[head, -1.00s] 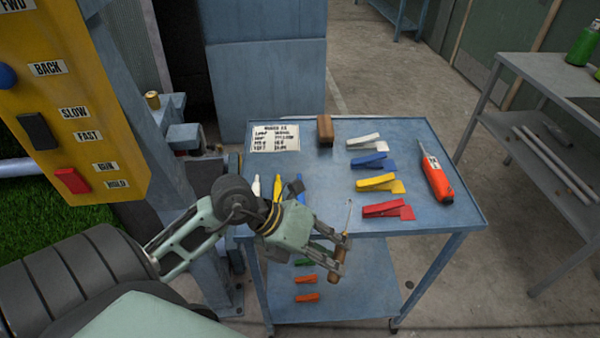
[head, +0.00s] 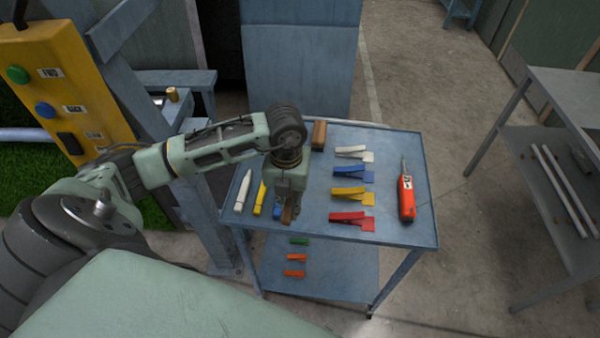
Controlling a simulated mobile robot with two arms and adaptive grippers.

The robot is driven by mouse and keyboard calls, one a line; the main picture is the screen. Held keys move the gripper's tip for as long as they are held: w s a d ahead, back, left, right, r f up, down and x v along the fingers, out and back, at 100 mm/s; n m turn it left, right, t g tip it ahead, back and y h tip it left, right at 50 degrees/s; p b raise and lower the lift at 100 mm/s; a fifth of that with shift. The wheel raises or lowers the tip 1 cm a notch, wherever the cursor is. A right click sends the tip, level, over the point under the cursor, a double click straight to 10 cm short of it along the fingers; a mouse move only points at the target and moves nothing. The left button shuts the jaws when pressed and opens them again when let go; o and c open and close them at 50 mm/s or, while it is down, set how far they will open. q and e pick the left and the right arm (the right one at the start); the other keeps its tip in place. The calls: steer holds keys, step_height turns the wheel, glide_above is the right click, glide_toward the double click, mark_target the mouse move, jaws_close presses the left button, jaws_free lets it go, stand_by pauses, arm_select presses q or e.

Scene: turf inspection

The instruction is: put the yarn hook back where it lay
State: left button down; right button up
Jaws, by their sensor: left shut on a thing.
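My left gripper (head: 287,218) points down over the front part of the blue cart top (head: 322,225). It is shut on the yarn hook (head: 289,213), of which only a bit of the brown wooden handle shows between the fingers. The metal shaft of the hook is hidden, and I cannot tell whether the hook touches the cart top. My right gripper is not in view.
Left of the gripper lie a white marker (head: 243,190), a yellow marker (head: 260,198) and a partly hidden blue one (head: 277,211). White (head: 350,152), blue (head: 349,193) and red (head: 347,217) clips and an orange tool (head: 407,197) lie to the right. A wooden block (head: 319,134) stands behind.

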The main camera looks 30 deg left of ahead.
arm_select(q)
steer(key=w+a+f+b, duration=0.1)
steer(key=w+f+b, duration=0.1)
steer(key=w, duration=0.1)
steer(key=w+a+f+b, duration=0.1)
steer(key=w+f+b, duration=0.1)
steer(key=w+b, duration=0.1)
steer(key=w+a+f+b, duration=0.1)
steer(key=w+f+b, duration=0.2)
steer(key=w, duration=0.1)
steer(key=shift+a, duration=0.1)
steer(key=shift+w+a, duration=0.15)
steer(key=shift+w, duration=0.2)
step_height(320, 180, down, 4)
steer(key=b, duration=0.3)
steer(key=c, duration=1.7)
jaws_free()
steer(key=shift+o, duration=0.4)
